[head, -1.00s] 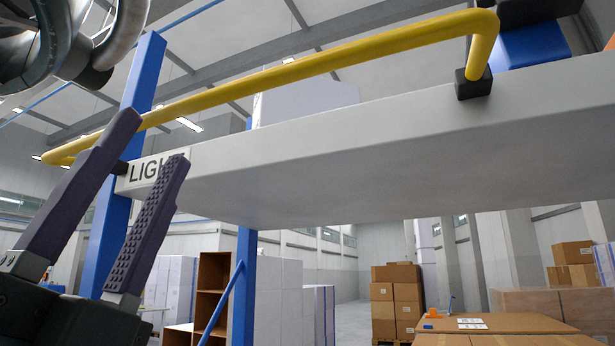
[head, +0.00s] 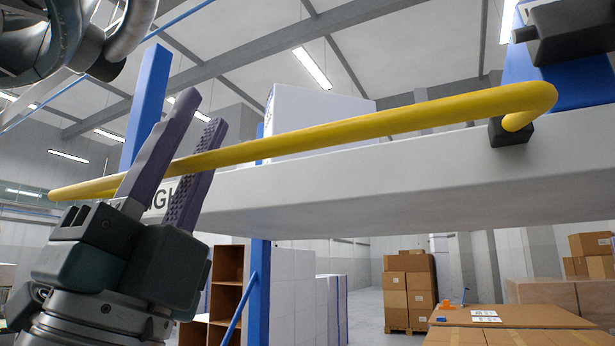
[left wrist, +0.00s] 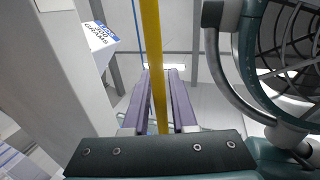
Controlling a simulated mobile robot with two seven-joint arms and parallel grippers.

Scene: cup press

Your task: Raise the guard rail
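The yellow guard rail (head: 350,132) runs along the front of a grey panel (head: 400,190) labelled "LIGHT". Its right end bends into a black bracket (head: 511,131) on the panel. My left gripper (head: 203,108) is at the rail's left part, fingers pointing up and a little right. The lettering is partly hidden by the fingers. My right gripper is not clearly seen.
A blue post (head: 148,105) stands behind my left gripper. A white box (head: 317,118) sits on the panel, behind the rail. Cardboard boxes (head: 408,290) and a wooden shelf (head: 226,280) stand below, farther back.

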